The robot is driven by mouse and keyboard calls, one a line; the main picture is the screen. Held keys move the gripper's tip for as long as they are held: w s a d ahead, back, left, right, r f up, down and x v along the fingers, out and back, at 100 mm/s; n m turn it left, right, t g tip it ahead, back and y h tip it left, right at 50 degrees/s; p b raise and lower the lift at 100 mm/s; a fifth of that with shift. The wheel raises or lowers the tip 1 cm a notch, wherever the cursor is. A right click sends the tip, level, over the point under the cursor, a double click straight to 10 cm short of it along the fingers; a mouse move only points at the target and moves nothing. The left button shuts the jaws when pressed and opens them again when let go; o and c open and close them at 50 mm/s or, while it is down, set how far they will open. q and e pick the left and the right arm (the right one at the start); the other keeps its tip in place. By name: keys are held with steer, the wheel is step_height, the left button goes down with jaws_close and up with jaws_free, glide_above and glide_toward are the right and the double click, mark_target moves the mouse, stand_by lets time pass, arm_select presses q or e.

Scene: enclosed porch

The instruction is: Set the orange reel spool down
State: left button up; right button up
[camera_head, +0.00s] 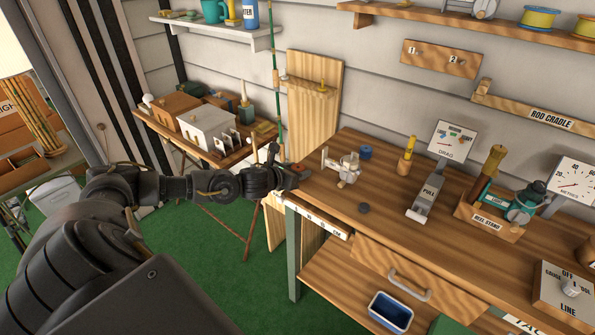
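My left gripper (290,174) reaches in from the left to the workbench's near left corner. A small orange-red piece, apparently the orange reel spool (299,168), shows between its dark fingertips, and the gripper appears shut on it. The fingers hide most of the spool. I cannot tell whether it touches the bench top. The wooden workbench (400,240) extends to the right of the gripper. My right gripper is not in view.
On the bench stand a metal reel (347,168), a blue spool (365,152), a dark disc (364,207), the PULL drag scale (427,198) and a reel stand (488,219). A fishing rod (277,70) rises behind the gripper. Bare wood lies between the corner and the disc.

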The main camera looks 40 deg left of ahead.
arm_select(q)
steer(key=shift+o, duration=1.2)
steer(key=shift+r, duration=0.15)
steer(key=shift+s, duration=0.25)
steer(key=shift+b+v, duration=1.6)
steer(key=shift+v, duration=4.2)
steer(key=shift+w, duration=0.1)
